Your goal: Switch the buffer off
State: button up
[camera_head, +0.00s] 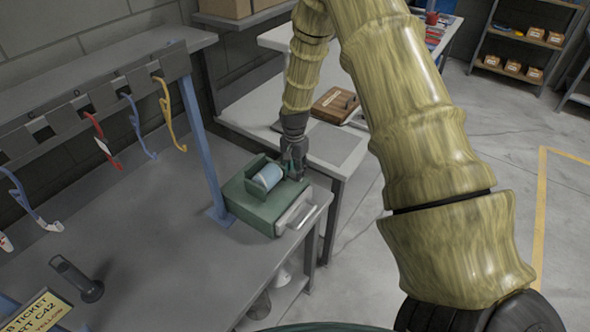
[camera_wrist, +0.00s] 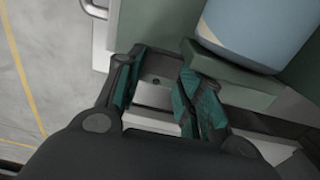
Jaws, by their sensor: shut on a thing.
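The buffer (camera_head: 250,205) is a green box with a pale blue roller (camera_head: 267,177) in an open green housing. It stands at the right end of the grey workbench. My gripper (camera_head: 293,170) is at the back right of the buffer, pointing down against it. In the wrist view, my gripper (camera_wrist: 163,95) has its teal-padded fingers on either side of a small grey part of the buffer with a dark hole, beside the green housing. The fingers are closed on this part, though their tips partly hide it. I cannot make out the switch or its position.
A rail (camera_head: 90,105) with several coloured hooks hangs above the bench at left. A blue post (camera_head: 203,140) rises just left of the buffer. The bench middle is clear.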

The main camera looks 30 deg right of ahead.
jog(key=o, duration=1)
jog(key=shift+r, duration=0.1)
notch_tip(320, 180, up, 12)
jog(key=shift+f, duration=0.1)
dwell(0.5)
